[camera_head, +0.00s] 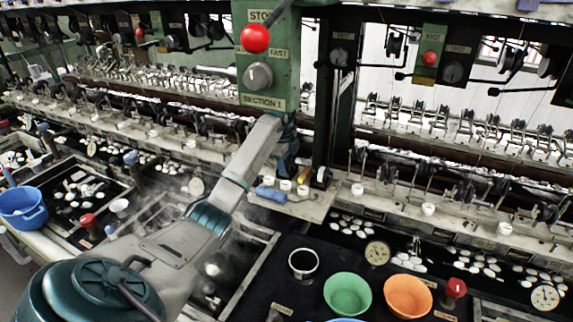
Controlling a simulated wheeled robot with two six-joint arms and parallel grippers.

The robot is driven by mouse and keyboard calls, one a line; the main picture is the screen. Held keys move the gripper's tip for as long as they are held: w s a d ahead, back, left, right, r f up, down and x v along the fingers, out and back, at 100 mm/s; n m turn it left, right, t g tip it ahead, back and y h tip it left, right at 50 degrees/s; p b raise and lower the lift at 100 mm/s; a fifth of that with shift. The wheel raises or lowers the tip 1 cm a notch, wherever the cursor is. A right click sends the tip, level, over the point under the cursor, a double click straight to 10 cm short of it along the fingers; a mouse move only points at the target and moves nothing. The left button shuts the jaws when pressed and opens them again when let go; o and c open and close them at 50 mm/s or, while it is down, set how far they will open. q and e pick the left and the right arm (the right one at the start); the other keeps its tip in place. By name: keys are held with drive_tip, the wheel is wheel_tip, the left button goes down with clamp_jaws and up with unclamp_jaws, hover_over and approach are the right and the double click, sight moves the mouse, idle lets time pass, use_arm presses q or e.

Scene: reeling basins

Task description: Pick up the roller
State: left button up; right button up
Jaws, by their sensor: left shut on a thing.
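My left arm reaches in from the lower left. Its dark blue gripper (288,160) is at a small pale shelf (300,209) below the green control post. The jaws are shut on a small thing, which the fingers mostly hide. I cannot make out for certain which item is the roller. On the shelf, a blue-handled item (270,193) lies in front of the gripper. Small white pieces (302,190), a yellowish piece (304,175) and a dark round piece with a pale face (322,176) are close to the fingertips. My right gripper is not in view.
The green control post (267,50) with a red button (255,39) and a knob rises right behind the gripper. A blue basin (22,207) is at far left.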

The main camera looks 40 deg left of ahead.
use_arm(q)
drive_tip(key=shift+r+b, duration=0.3)
drive_tip(key=shift+r, duration=0.2)
wheel_tip(320, 180, up, 2)
drive_tip(key=shift+w+r+b, duration=0.1)
drive_tip(key=shift+r+b, duration=0.05)
drive_tip(key=shift+b, duration=0.5)
drive_tip(key=shift+s+d+b, duration=0.2)
drive_tip(key=shift+s+d, duration=0.05)
drive_tip(key=shift+s, duration=0.3)
drive_tip(key=shift+s+d+b, duration=0.15)
drive_tip(key=shift+s+d, duration=0.1)
drive_tip(key=shift+s, duration=0.25)
drive_tip(key=s+d+p, duration=0.1)
drive_tip(key=s, duration=0.1)
drive_tip(key=s+d+r, duration=0.1)
drive_tip(key=s, duration=0.1)
drive_tip(key=s+p, duration=0.1)
drive_tip(key=s, duration=0.1)
drive_tip(key=shift+s+d+r+p, duration=0.1)
drive_tip(key=shift+d+r+p, duration=0.05)
drive_tip(key=shift+d+p, duration=0.2)
drive_tip(key=s+d, duration=0.3)
drive_tip(key=s, duration=0.3)
drive_tip(key=shift+d+r+b, duration=0.2)
drive_tip(key=shift+b, duration=0.25)
drive_tip(key=shift+s, duration=0.1)
